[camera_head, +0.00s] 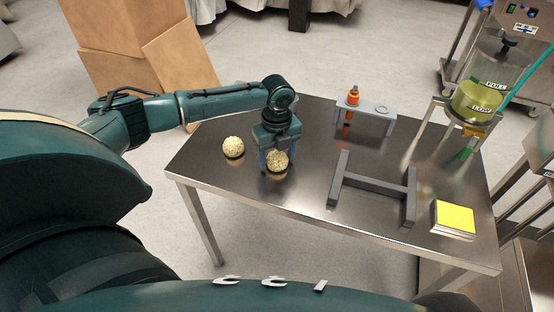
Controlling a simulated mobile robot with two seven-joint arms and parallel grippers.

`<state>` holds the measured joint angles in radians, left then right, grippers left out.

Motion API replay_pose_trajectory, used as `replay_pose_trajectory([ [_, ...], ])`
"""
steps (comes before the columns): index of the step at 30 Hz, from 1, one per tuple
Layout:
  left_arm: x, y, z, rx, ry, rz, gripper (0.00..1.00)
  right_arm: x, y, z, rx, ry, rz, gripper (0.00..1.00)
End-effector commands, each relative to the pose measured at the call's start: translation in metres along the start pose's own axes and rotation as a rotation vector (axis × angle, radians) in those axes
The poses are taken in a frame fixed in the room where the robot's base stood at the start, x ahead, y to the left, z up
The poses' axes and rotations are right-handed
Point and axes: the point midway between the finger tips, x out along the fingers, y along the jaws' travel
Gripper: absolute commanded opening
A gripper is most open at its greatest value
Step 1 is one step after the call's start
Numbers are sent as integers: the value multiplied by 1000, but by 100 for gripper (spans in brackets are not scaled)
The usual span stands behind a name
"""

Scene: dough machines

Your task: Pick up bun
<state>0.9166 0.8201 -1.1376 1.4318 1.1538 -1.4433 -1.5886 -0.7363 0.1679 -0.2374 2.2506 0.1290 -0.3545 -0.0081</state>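One round, pale yellow bun (277,160) is at my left gripper (276,162), near the left part of the metal table (310,197). The gripper points down, with a finger visible on the bun's left side. I cannot tell whether the fingers touch the bun or how far apart they are. A second bun (233,147) rests on the table to the left, apart from the gripper. My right gripper does not show.
A grey H-shaped frame (375,187) lies mid-table. Behind it stands a small grey rack (371,112) with an orange bottle (353,96). A yellow pad (454,217) lies at the right. A dispenser (488,90) stands at the back right. Cardboard boxes (125,45) stand behind left.

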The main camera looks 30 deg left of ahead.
Motion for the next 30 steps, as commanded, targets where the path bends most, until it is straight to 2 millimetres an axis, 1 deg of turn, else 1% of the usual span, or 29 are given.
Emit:
replay_pose_trajectory([
  [1, 0, 0, 0, 0, 0, 0, 60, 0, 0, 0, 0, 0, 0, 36],
  [2, 0, 0, 0, 0, 0, 0, 57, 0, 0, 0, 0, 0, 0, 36],
  [14, 0, 0, 0, 0, 0, 0, 25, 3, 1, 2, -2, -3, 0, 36],
  [20, -1, 0, 0, 0, 0, -1, 24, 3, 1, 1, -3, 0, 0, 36],
  [23, -6, 0, 0, 0, 0, -2, 24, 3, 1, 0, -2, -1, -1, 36],
  [26, -19, -1, 0, 0, -1, -3, 24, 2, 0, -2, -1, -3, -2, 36],
  [30, -48, -1, 1, 1, -2, -5, 24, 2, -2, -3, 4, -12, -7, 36],
])
